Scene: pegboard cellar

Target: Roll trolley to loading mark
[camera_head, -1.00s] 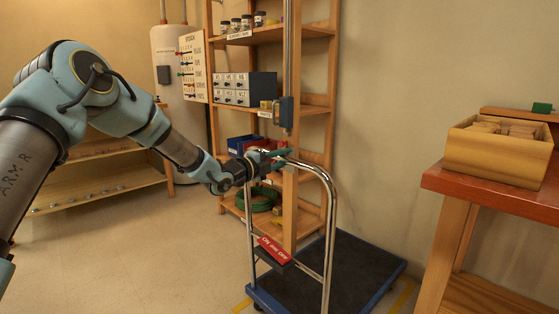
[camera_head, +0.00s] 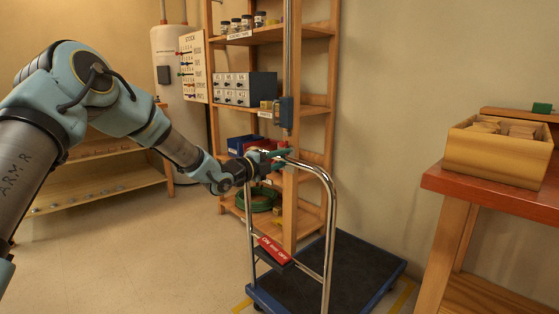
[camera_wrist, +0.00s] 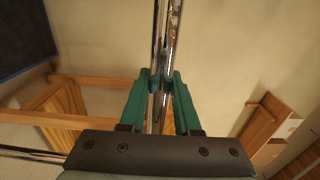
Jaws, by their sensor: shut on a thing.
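The trolley has a dark deck with a blue edge (camera_head: 345,268) and a chromed hoop handle (camera_head: 328,215). It stands on the floor in the head view, in front of the shelf. My gripper (camera_head: 282,158) is at the top bar of the handle. In the wrist view its green fingers (camera_wrist: 161,85) are shut on the chromed bar (camera_wrist: 165,40), one on each side. Yellow marking on the floor shows at the deck's right corner (camera_head: 403,297) and at its left (camera_head: 242,305); the deck hides the area between.
A wooden shelf rack (camera_head: 327,110) with jars, drawers and bins stands behind the trolley. A red-topped workbench (camera_head: 490,190) carrying a wooden box (camera_head: 500,150) is close at the right. A low wooden bench (camera_head: 100,185) is at the left. The floor at the left front (camera_head: 150,265) is clear.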

